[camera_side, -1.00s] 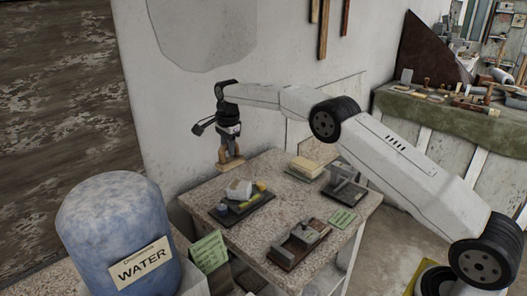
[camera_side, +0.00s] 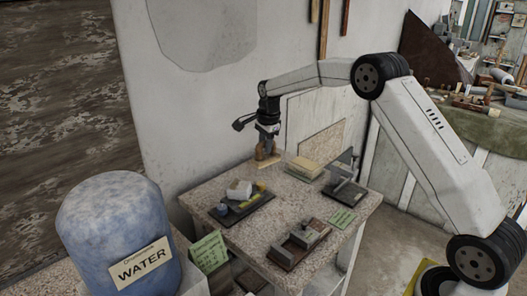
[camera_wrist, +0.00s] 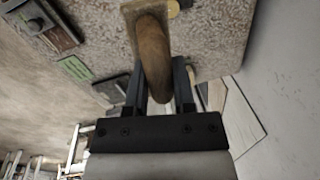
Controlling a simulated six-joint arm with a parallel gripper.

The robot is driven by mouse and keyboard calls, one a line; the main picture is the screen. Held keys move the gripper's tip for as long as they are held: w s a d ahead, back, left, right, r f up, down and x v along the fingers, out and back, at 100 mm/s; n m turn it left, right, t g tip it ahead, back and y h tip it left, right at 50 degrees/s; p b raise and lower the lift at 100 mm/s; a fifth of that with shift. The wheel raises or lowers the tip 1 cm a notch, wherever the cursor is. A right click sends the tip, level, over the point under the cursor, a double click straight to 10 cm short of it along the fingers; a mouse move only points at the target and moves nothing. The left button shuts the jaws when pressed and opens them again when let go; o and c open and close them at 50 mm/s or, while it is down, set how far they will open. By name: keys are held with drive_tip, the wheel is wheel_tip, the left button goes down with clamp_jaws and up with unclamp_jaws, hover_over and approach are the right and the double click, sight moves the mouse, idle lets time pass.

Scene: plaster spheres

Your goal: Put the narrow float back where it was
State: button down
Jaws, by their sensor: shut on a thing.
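The narrow float (camera_side: 262,165) has a brown wooden handle and a thin pale sole. In the side view it hangs from my gripper (camera_side: 268,146) over the back of the speckled table, just left of the stack of pale slabs. In the wrist view my gripper (camera_wrist: 158,78) is shut on the float's handle (camera_wrist: 152,45), with a dark finger on each side. Part of the sole shows at the top of that view. I cannot tell whether the sole touches the table (camera_side: 215,185).
Pale slabs (camera_side: 304,167) lie at the back. A dark stand (camera_side: 347,192) is at the right by a green card (camera_side: 342,218). A tray (camera_side: 252,209) with a pale block is left; another tray (camera_side: 283,257) with grey blocks is in front. A wall is behind.

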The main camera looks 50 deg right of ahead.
drive_tip(key=s+d+f+m, duration=0.1)
drive_tip(key=s+d, duration=0.1)
drive_tip(key=s, duration=0.9)
drive_tip(key=s+d+f+m, duration=0.1)
drive_tip(key=s+d, duration=0.2)
drive_tip(key=s, duration=0.8)
drive_tip(key=shift+d+f+m+t+h, duration=0.2)
drive_tip(key=shift+m+t+h, duration=0.1)
drive_tip(key=shift+m, duration=0.1)
drive_tip(key=w+d+f, duration=0.5)
drive_tip(key=w+f, duration=0.4)
drive_tip(key=w, duration=0.3)
drive_tip(key=shift+w, duration=0.2)
drive_tip(key=shift+f, duration=0.15)
